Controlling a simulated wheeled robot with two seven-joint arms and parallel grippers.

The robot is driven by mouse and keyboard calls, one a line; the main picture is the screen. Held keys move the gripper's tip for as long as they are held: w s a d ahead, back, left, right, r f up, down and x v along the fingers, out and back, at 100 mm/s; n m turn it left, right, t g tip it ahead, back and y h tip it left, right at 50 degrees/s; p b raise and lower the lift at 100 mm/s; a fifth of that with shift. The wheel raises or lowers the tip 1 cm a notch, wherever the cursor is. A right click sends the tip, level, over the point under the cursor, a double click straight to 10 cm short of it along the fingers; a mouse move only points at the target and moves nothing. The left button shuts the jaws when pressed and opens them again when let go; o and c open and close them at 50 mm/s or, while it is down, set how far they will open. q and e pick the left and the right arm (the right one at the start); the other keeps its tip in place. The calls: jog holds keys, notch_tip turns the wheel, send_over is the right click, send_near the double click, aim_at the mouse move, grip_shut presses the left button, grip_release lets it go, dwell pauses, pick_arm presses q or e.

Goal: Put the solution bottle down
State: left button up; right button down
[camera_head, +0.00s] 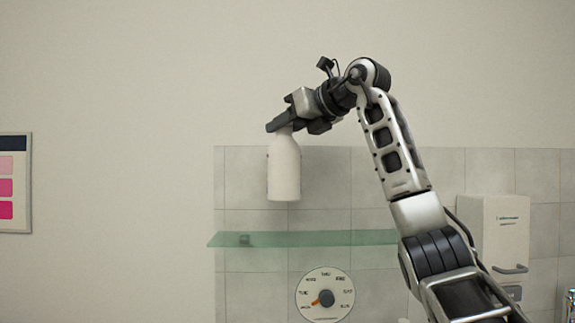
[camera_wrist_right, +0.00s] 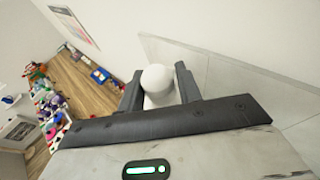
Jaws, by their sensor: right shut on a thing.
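The white solution bottle (camera_head: 284,170) hangs upright from my right gripper (camera_head: 280,124) in the head view. The gripper is shut on the bottle's top. The bottle's base is in the air, a little above the height of the green glass shelf (camera_head: 320,238), with a gap between them. In the right wrist view, the bottle's rounded white top (camera_wrist_right: 157,78) sits between the two dark fingers (camera_wrist_right: 159,88). My left gripper is in neither view.
A round dial (camera_head: 325,294) with an orange pointer is below the shelf. A white dispenser box (camera_head: 492,235) is on the tiled wall at right. A chart with pink squares (camera_head: 14,183) hangs at far left. The shelf looks mostly bare.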

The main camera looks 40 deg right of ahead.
jog(key=w+d+f+b, duration=0.1)
jog(key=w+d+f, duration=0.2)
jog(key=f, duration=0.5)
jog(key=c, duration=0.9)
grip_release()
jog(key=shift+f, duration=0.15)
jog(key=shift+c, duration=0.2)
jog(key=a+b+v, duration=0.1)
jog(key=v, duration=1.1)
jog(key=shift+d+b, duration=0.3)
jog(key=shift+d, duration=0.2)
